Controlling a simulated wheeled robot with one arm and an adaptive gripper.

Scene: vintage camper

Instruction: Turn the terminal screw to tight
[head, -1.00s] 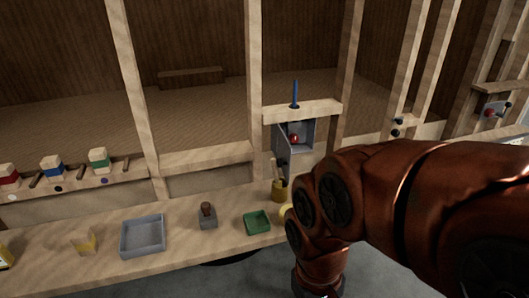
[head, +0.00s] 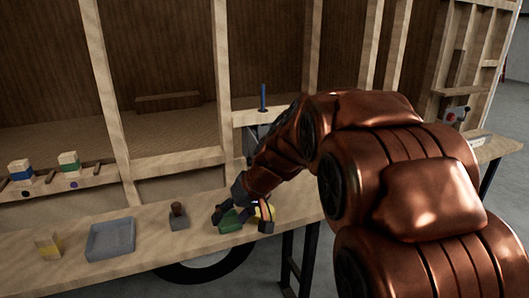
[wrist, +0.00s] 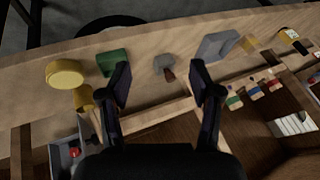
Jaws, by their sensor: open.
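My gripper (head: 242,217) is open and empty above the counter, by the green tray (head: 229,224). In the wrist view its two fingers (wrist: 161,76) are spread apart, with nothing between the tips. A grey box (wrist: 58,158) with a red round part (wrist: 74,152) inside shows at the wrist view's lower left, left of the fingers. I cannot make out which part is the terminal screw. A blue upright handle (head: 262,97) stands on a wooden crosspiece in the head view. My arm hides most of the grey box below it.
On the counter (head: 70,270) are a grey tray (head: 110,240), a small grey block with a brown knob (head: 178,217) and a yellow-topped block (head: 47,244). A yellow round thing (wrist: 64,73) lies beside the green tray (wrist: 112,62). Wooden posts (head: 107,90) rise behind the counter.

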